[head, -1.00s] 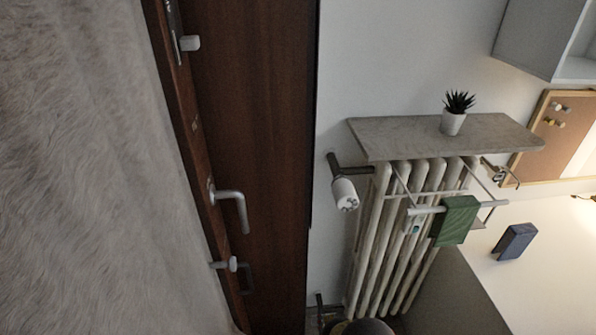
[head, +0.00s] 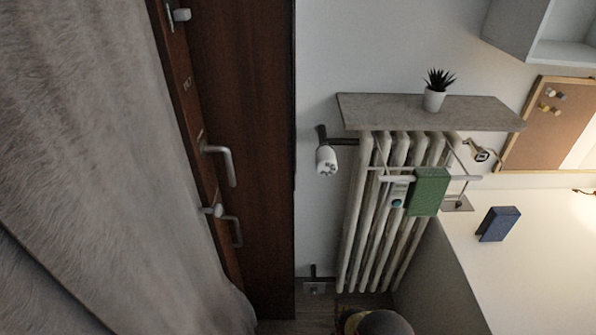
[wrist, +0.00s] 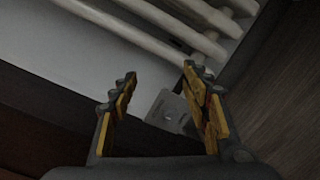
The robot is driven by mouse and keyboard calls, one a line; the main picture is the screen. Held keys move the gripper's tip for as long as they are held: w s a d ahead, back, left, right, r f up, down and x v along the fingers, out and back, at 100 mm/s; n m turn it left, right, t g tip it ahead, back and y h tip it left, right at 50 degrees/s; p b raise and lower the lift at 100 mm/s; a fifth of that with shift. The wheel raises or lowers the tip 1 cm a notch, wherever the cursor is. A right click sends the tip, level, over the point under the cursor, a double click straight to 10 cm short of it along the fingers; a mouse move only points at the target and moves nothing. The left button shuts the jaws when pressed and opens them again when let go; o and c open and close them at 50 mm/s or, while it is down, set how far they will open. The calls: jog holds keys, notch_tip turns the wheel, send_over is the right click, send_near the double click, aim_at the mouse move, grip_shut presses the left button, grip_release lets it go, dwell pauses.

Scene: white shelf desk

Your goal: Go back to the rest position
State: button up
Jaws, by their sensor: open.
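In the wrist view my gripper (wrist: 159,72) has its two yellow-padded fingers spread well apart, with nothing held between them. A pale metal plate with a hole (wrist: 170,110) shows beyond and between the fingers. I cannot tell how far it is from them. The rest position itself is not marked by anything in view.
A radiator (head: 385,215) stands under a stone shelf (head: 430,112) with a potted plant (head: 434,100). A blue box (head: 498,224) lies on the white desk (head: 535,270). A brown door (head: 245,150) and grey curtain (head: 90,150) are left.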

jog(key=s+a+f+m+g+y, duration=0.1)
jog(key=s+f+m+g, duration=1)
jog(key=f, duration=0.5)
notch_tip(320, 180, up, 43)
jog(key=a+m+g+p, duration=0.2)
jog(key=m+g+p, duration=0.1)
jog(key=m+g, duration=0.55)
jog(key=s+d+r+m+t+p, duration=0.1)
jog(key=s+r, duration=0.5)
jog(key=r, duration=1.1)
jog(key=s+d+r+m+t+p, duration=0.1)
jog(key=s+r+t, duration=0.3)
jog(key=r, duration=1.4)
jog(key=s+d+r+m+t+p, duration=0.1)
jog(key=s+r+t+p, duration=0.1)
jog(key=s+r, duration=0.7)
notch_tip(320, 180, up, 8)
jog(key=shift+d+r+m+y, duration=0.2)
jog(key=shift+m+y, duration=0.1)
jog(key=shift+m, duration=0.05)
